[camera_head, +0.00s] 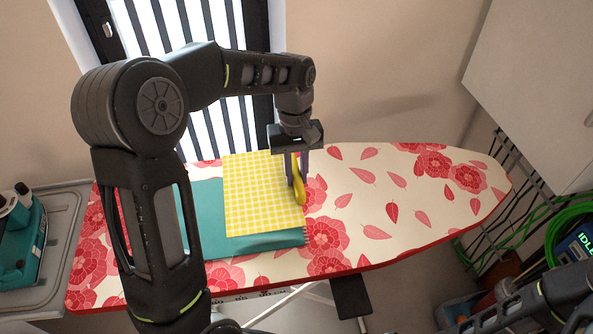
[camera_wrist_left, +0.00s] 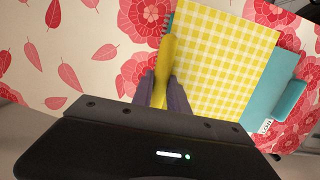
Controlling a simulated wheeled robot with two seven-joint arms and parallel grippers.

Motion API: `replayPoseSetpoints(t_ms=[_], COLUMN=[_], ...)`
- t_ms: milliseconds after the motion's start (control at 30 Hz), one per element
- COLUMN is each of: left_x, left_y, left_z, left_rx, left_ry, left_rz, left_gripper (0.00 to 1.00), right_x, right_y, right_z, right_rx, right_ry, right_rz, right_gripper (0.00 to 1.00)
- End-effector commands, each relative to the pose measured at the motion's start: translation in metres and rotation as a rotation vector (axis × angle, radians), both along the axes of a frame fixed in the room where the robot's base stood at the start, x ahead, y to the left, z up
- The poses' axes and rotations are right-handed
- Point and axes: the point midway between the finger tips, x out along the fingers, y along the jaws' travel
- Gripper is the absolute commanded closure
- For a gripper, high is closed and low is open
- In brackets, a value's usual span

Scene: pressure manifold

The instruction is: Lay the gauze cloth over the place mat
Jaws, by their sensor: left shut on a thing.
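The gauze cloth (camera_head: 258,195), yellow and white checked, lies spread over part of the teal place mat (camera_head: 200,215) on the ironing board. The mat shows to the left of the cloth and below it. My right gripper's jaws cannot be made out at the head view's lower right.
The floral ironing board (camera_head: 395,180) is clear on its right side. A grey tray (camera_head: 65,225) with a teal device (camera_head: 22,245) stands at the left. A green coiled hose (camera_head: 560,220) and a wire rack stand at the right. A wall and window are behind.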

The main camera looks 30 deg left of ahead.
Motion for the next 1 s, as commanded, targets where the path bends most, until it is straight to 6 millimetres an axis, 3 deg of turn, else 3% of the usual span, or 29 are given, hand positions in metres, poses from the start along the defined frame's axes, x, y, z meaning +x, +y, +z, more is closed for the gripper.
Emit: replayPoseSetpoints(t_ms=[267,667,1000], left_x=[0.000,0.000,0.000], left_y=[0.000,0.000,0.000], left_z=[-0.014,-0.055,-0.071], left_rx=[0.001,0.001,0.000], left_ry=[0.000,0.000,0.000], left_rz=[-0.002,-0.002,-0.003], left_gripper=[1.00,1.00,1.00], right_x=[0.001,0.003,0.005], right_y=[0.001,0.004,0.005], right_z=[-0.011,-0.040,-0.048], right_rx=[0.002,0.010,0.014], right_ry=[-0.005,-0.018,-0.022], right_rz=[0.000,0.002,0.004], right_gripper=[0.64,0.64,0.64])
